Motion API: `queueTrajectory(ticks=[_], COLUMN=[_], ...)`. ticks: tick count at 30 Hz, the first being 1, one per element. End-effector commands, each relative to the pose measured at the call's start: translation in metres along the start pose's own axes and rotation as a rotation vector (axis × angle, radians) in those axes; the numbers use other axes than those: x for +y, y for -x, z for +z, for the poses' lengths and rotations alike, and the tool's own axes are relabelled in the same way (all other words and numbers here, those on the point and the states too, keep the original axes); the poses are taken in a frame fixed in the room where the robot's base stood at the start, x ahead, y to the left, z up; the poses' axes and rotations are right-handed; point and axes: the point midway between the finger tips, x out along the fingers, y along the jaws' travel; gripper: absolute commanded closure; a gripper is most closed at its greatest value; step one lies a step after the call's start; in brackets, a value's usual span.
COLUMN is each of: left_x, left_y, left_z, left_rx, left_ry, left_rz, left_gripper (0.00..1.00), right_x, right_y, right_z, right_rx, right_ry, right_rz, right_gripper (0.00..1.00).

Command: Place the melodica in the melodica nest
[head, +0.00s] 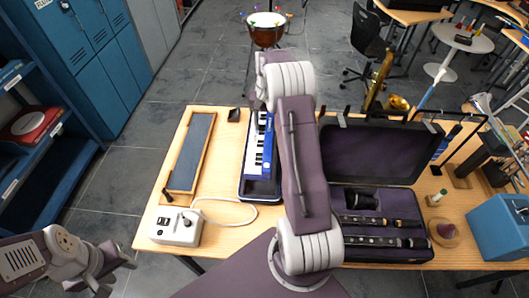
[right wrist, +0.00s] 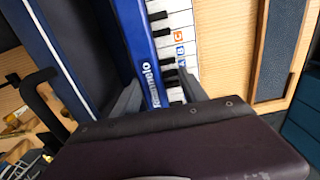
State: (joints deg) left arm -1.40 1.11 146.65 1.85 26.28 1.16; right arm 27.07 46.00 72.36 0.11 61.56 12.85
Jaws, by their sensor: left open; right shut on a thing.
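The melodica (head: 259,140), blue with white and black keys, is over a dark blue-rimmed tray, the melodica nest (head: 262,189), in the head view. Bare dark nest floor shows at its near end. In the right wrist view the melodica (right wrist: 178,28) runs between the two fingers of my right gripper (right wrist: 162,95), which is shut on it. The gap between melodica and nest floor cannot be judged. My right arm hides the right side of both in the head view. My left gripper (head: 117,264) is open and empty at the lower left, off the table.
A wood-framed grey panel (head: 191,150) lies left of the nest. A white box (head: 174,226) with a pale hose (head: 232,222) sits in front. An open dark case (head: 370,150) with woodwind parts stands close on the right. A blue box (head: 500,226) is at the far right.

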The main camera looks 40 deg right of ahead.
Motion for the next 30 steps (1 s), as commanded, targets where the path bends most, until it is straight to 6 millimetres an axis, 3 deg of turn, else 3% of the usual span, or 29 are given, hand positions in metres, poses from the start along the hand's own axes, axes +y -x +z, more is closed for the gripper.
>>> queueTrajectory(ticks=[7, 15, 22, 30], left_x=[0.0, 0.0, 0.0, 0.0], left_y=[0.0, 0.0, 0.001, -0.001], left_z=[0.0, 0.0, 0.0, 0.0], left_rx=[0.0, 0.0, 0.0, 0.0], left_ry=[0.0, 0.0, 0.0, 0.0], left_rz=[0.0, 0.0, 0.0, 0.0], left_gripper=[0.58, 0.58, 0.58, 0.58], right_x=[0.001, 0.001, 0.001, 0.001], right_y=[-0.049, -0.062, -0.094, -0.096], right_z=[0.001, 0.0, 0.001, 0.0], right_rx=[-0.004, -0.001, -0.001, 0.001], right_ry=[-0.001, -0.001, -0.001, -0.001], right_rz=[0.001, 0.001, 0.001, 0.0], right_gripper=[1.0, 1.0, 1.0, 1.0])
